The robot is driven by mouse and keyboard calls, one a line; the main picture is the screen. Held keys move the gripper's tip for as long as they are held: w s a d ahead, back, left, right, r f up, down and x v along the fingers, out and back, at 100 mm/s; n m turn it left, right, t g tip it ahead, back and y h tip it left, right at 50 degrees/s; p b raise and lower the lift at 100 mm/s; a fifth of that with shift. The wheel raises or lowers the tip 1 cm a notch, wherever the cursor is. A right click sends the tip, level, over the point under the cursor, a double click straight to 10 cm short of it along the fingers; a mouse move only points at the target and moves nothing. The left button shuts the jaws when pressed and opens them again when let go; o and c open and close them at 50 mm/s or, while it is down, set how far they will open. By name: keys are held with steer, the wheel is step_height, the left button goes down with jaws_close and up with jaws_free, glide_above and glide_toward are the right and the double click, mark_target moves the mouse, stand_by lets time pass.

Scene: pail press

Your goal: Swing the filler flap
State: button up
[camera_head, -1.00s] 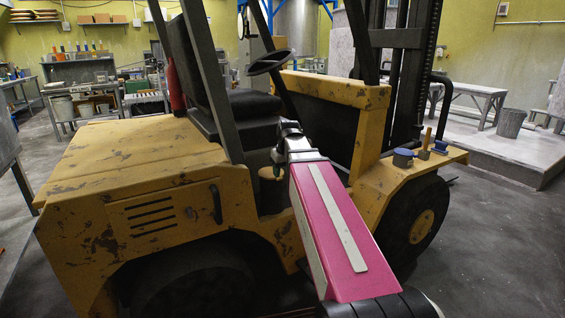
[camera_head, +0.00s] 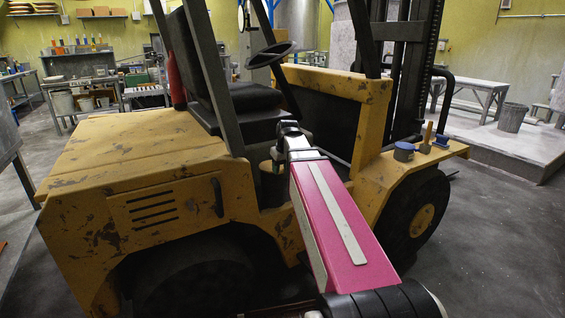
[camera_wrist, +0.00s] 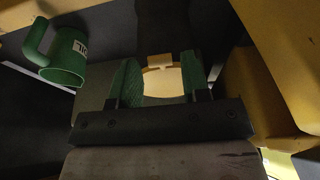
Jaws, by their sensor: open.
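In the wrist view a pale, round-edged piece with a small tab on its upper edge, probably the filler flap (camera_wrist: 160,83), shows between the fingers of my gripper (camera_wrist: 160,80). The green-padded fingers are apart, one on each side of it. I cannot tell whether they touch it or whether it is swung open. In the head view my pink forearm reaches to the side of the yellow forklift (camera_head: 150,165), by the seat and footwell. My fingers are hidden there.
A green mug-like thing with a white label (camera_wrist: 65,55) is close to the left finger. Yellow bodywork (camera_wrist: 285,65) stands close on the right. In the head view the steering wheel (camera_head: 270,55) and seat (camera_head: 250,97) are above my wrist. A blue-capped item (camera_head: 404,151) sits on the front fender.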

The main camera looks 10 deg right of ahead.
steer(key=shift+w+f, duration=0.15)
steer(key=shift+f, duration=0.6)
steer(key=shift+c, duration=1.7)
steer(key=shift+w+a+r, duration=0.1)
steer(key=shift+w+r, duration=0.1)
steer(key=shift+r, duration=0.8)
steer(key=shift+w+a+r, duration=0.1)
steer(key=shift+w+r, duration=0.1)
steer(key=shift+r, duration=0.8)
steer(key=shift+r, duration=0.1)
steer(key=shift+w+a+r, duration=0.15)
steer(key=shift+w+r, duration=0.3)
steer(key=shift+r, duration=0.4)
steer(key=shift+w+a+r, duration=0.15)
steer(key=shift+w+r, duration=0.25)
steer(key=shift+r, duration=0.4)
